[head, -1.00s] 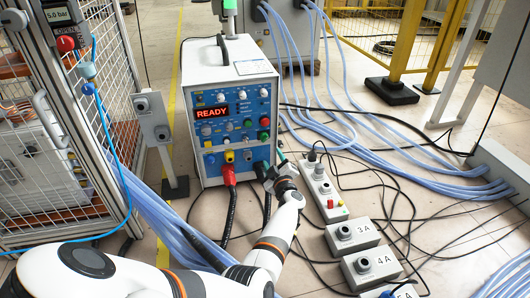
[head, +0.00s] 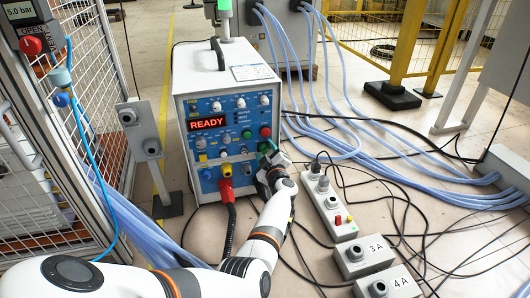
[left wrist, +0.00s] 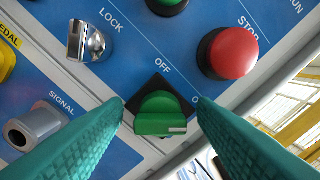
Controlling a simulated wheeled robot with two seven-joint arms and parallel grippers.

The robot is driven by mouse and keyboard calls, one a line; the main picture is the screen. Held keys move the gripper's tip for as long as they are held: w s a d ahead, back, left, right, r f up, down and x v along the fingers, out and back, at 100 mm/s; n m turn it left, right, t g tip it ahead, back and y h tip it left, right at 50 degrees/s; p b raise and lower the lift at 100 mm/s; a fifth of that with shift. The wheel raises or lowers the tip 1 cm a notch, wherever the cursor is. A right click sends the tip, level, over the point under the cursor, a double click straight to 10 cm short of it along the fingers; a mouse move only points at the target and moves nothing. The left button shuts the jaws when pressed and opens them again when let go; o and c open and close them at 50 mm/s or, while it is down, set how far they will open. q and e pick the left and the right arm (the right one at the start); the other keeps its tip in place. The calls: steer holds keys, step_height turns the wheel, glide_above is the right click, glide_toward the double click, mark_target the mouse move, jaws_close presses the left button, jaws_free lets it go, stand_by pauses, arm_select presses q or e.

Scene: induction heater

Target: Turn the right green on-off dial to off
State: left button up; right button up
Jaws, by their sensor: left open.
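My right gripper is in neither view.
A red stop button (left wrist: 234,53) and a chrome lock switch (left wrist: 88,41) are near the dial. The heater (head: 225,110) displays READY. A red plug (head: 226,190) with a cable is left of my arm.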

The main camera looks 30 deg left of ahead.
arm_select(q)
steer(key=c, duration=1)
steer(key=shift+n, duration=0.4)
steer(key=n, duration=0.3)
steer(key=shift+f+n, duration=0.1)
steer(key=shift+n, duration=0.3)
steer(key=n+b, duration=0.1)
steer(key=n, duration=0.3)
steer(key=shift+f+n+b, duration=0.15)
steer(key=shift+n+b, duration=0.15)
steer(key=n+b, duration=0.1)
steer(key=n, duration=0.3)
steer(key=shift+f+b, duration=0.1)
steer(key=shift+b, duration=0.25)
steer(key=shift+n+b, duration=0.9)
steer(key=shift+n, duration=1.5)
steer(key=shift+o, duration=0.2)
